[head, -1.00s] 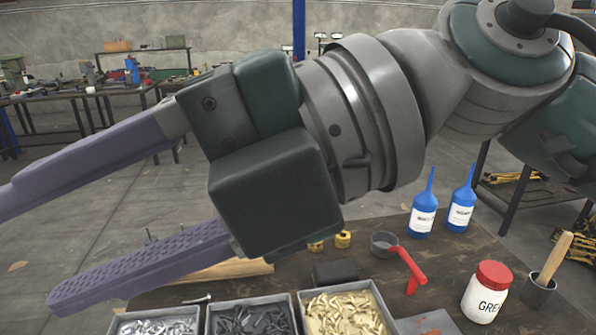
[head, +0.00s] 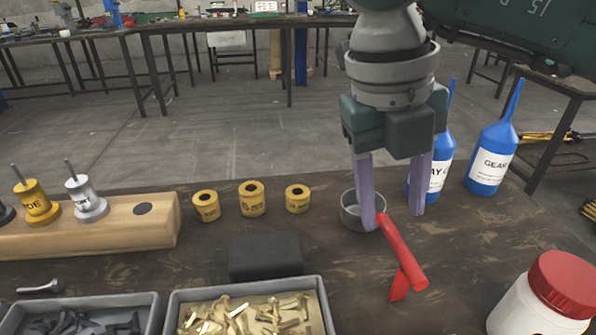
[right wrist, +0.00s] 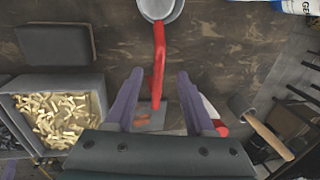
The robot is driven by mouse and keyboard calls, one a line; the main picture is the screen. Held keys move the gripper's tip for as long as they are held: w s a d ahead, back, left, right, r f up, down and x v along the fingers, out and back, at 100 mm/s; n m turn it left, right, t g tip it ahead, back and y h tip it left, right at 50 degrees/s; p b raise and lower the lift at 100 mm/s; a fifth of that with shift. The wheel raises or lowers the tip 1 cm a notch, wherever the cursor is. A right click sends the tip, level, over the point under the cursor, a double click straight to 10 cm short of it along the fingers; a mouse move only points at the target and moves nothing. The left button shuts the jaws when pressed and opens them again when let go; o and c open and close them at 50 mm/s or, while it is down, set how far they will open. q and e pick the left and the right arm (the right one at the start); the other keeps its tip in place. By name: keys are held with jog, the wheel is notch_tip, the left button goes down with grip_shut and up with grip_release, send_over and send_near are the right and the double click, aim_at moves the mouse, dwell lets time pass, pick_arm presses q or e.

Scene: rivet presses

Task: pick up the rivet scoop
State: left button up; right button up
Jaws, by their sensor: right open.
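The rivet scoop, a small grey cup with a long red handle (head: 402,254), sits on the dark workbench in the head view. Its cup (head: 350,215) is partly behind a finger of my right gripper (head: 394,220). That gripper points down over the scoop, open and empty. In the right wrist view the red handle (right wrist: 158,62) runs between the open fingers (right wrist: 159,76), with the cup beyond the tips. I cannot tell the exact height of the fingertips over the handle. My left gripper does not show.
Two blue bottles (head: 490,155) stand just behind and right of the gripper. A white jar with a red lid (head: 565,285) is at the front right. A dark block (head: 265,256), several yellow cylinders (head: 252,198) and a bin of brass rivets (head: 322,300) lie left.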

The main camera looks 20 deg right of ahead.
aim_at(390, 226)
jog(key=f, duration=0.2)
jog(key=d+f, duration=0.1)
jog(key=f, duration=0.2)
jog(key=shift+w+f+b, duration=0.1)
jog(key=shift+f+b, duration=0.05)
jog(key=shift+b, duration=0.15)
grip_shut()
